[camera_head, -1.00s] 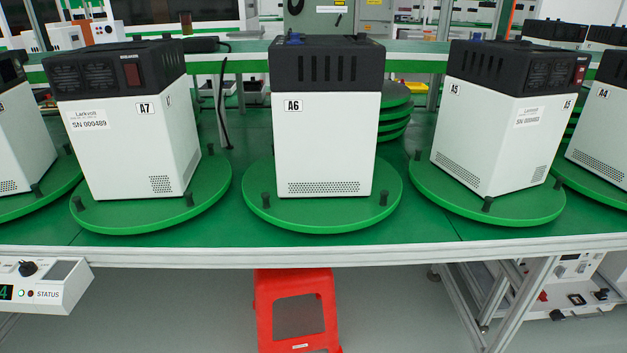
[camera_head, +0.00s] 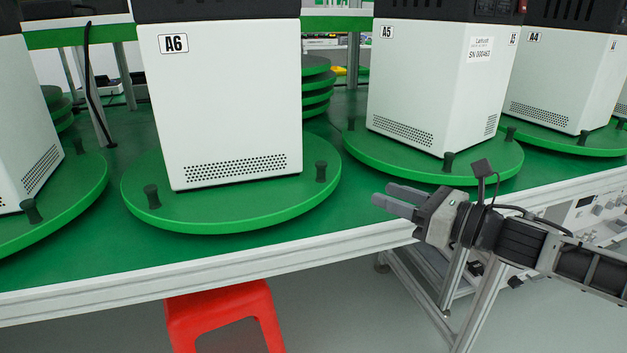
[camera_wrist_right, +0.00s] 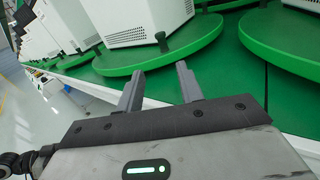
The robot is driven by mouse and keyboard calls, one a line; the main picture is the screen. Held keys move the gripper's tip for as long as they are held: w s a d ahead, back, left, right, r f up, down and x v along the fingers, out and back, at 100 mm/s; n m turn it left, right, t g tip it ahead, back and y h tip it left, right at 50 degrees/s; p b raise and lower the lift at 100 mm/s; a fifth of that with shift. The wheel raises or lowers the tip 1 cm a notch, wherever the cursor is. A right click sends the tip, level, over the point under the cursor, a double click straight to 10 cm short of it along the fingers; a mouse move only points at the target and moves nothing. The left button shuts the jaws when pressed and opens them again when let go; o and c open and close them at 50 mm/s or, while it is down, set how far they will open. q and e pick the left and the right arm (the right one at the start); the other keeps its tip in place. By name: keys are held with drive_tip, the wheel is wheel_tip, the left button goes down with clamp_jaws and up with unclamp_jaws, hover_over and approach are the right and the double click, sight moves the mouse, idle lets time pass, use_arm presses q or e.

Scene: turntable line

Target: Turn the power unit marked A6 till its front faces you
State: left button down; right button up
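The A6 power unit (camera_head: 228,110) is a white box with a black upper part, cut off by the top of the head view. It stands upright on a round green turntable (camera_head: 245,213) with short dark pegs at its rim. The face toward me has the A6 label at upper left and a vent grid at the bottom; no serial sticker shows on it. My right gripper (camera_head: 381,194) is open and empty, to the right of this turntable and apart from it. The right wrist view shows its spread fingers (camera_wrist_right: 160,75) before a green turntable rim, apparently A6's. My left gripper is out of view.
The A5 unit (camera_head: 415,85) on its own turntable (camera_head: 400,160) stands just right of and behind my right gripper. Another unit (camera_head: 25,120) is at the left. A pale table edge (camera_head: 330,246) runs in front. A red stool (camera_head: 225,310) stands below.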

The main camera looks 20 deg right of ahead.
sight(325, 168)
drive_tip(key=shift+n, duration=0.5)
drive_tip(key=x, duration=0.5)
drive_tip(key=p+x, duration=0.1)
drive_tip(key=x, duration=0.4)
drive_tip(key=p+x, duration=0.1)
drive_tip(key=x, duration=0.4)
drive_tip(key=shift+w+r, duration=0.25)
drive_tip(key=shift+w, duration=0.2)
clamp_jaws()
